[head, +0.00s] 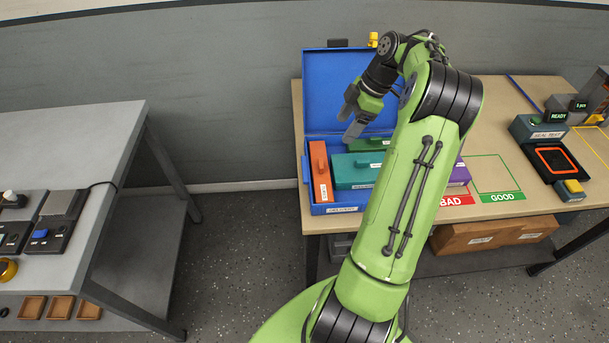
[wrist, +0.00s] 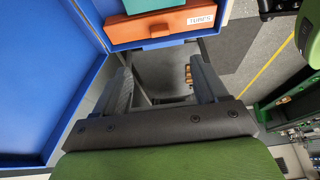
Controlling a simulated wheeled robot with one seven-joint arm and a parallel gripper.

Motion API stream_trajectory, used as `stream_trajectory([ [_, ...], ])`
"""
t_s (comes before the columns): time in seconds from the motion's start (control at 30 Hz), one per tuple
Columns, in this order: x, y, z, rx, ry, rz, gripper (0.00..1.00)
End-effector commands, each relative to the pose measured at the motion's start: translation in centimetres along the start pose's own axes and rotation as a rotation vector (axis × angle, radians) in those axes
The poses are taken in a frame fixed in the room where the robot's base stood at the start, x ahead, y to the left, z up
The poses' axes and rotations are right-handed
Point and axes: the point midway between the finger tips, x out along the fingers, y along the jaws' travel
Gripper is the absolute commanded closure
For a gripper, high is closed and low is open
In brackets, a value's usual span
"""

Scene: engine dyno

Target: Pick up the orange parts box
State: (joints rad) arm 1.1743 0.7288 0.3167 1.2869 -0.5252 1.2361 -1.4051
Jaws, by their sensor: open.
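The orange parts box (head: 321,172) stands at the left end of an open blue case (head: 308,201), long side running front to back, with a raised handle on top. In the wrist view the orange box (wrist: 160,27) shows at the top with a white label reading "TUBES". My gripper (head: 349,124) is open and empty, above and to the right of the orange box, over the back part of the case. In the wrist view my gripper (wrist: 163,78) has its two fingers spread, apart from the box.
A teal box (head: 352,171) lies right beside the orange one, with a green box (head: 368,144) behind. A purple box (head: 459,175) is partly hidden by my arm. The case's lid (head: 325,90) stands open at the back. A scanner-like device (head: 552,155) stands at the table's right.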

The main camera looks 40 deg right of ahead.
Motion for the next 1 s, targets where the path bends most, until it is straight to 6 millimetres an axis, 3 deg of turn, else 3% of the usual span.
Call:
stream_trajectory([
  [0.1, 3.5, -0.1, 0.0, 0.0, 0.0, -0.007, 0.28],
  [0.3, 8.2, -0.1, 0.0, 0.001, -0.001, -0.005, 0.28],
  [0.47, 10.0, -0.1, 0.0, 0.003, -0.002, -0.003, 0.28],
  [0.7, 14.3, -0.2, 0.1, 0.003, -0.001, -0.004, 0.28],
  [1.0, 14.8, -0.1, 0.0, 0.004, -0.003, -0.001, 0.31],
])
